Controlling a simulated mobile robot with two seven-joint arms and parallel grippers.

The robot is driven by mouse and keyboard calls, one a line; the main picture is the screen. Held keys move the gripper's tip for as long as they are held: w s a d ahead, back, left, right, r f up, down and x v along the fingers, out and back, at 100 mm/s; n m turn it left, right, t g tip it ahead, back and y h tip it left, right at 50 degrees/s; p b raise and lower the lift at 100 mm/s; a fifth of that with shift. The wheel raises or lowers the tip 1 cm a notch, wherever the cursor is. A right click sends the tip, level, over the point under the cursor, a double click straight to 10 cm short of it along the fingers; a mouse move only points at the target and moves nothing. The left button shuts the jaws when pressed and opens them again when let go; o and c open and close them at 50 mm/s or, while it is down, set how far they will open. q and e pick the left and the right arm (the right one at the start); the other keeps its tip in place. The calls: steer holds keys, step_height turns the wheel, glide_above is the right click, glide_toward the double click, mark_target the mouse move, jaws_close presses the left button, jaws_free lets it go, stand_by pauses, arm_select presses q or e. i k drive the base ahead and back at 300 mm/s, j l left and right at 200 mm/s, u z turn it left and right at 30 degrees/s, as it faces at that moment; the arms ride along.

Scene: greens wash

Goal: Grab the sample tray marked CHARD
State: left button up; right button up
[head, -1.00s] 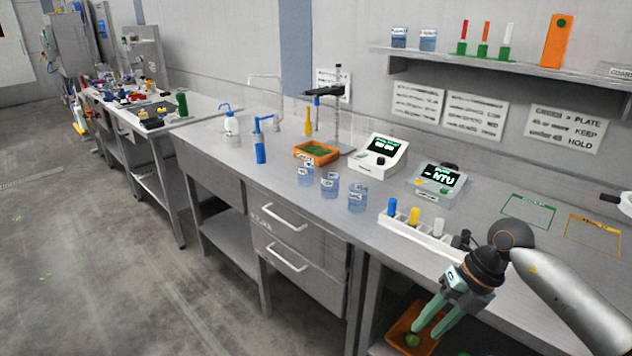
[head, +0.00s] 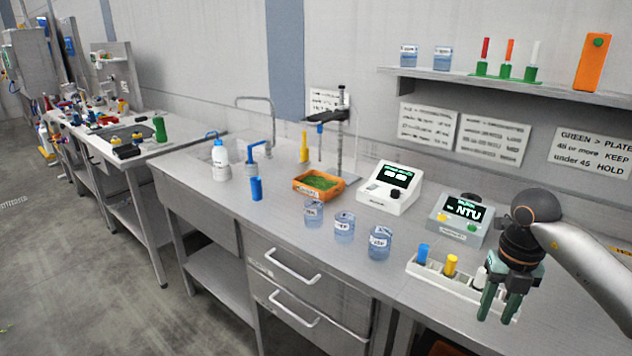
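An orange tray (head: 338,191) filled with green leaves sits on the steel bench, in the middle of the head view. It carries a small white label on its front, too small to read surely. My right gripper (head: 498,314) hangs at the right, pointing down, well to the right of this tray and nearer to me. Its two green fingers are apart with nothing visible between them. It overlaps the right end of the white vial rack in the picture. My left gripper is not in view.
Several beakers (head: 344,229) stand before the tray, with a white meter (head: 388,189) and an NTU meter (head: 458,220) to its right. The white rack (head: 428,270) holds vials. A blue cylinder (head: 256,189) and wash bottle (head: 221,162) stand left. An orange edge (head: 445,349) shows at the bottom.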

mark_target(313, 183)
steer(key=i+j+z, duration=0.1)
steer(key=i+j, duration=0.4)
steer(key=j, duration=0.15)
steer(key=i+j+z, duration=0.25)
steer(key=i+j, duration=0.2)
steer(key=j, duration=0.2)
steer(key=i+j+z, duration=0.1)
steer(key=i+j, duration=0.15)
steer(key=j, duration=0.15)
steer(key=i+j, duration=0.2)
steer(key=j, duration=0.2)
steer(key=i+j+z, duration=0.15)
steer(key=j, duration=0.2)
steer(key=i+j+z, duration=0.1)
steer(key=j, duration=0.35)
steer(key=i+j, duration=0.1)
steer(key=i, duration=0.25)
steer(key=i+z, duration=0.15)
steer(key=i, duration=0.2)
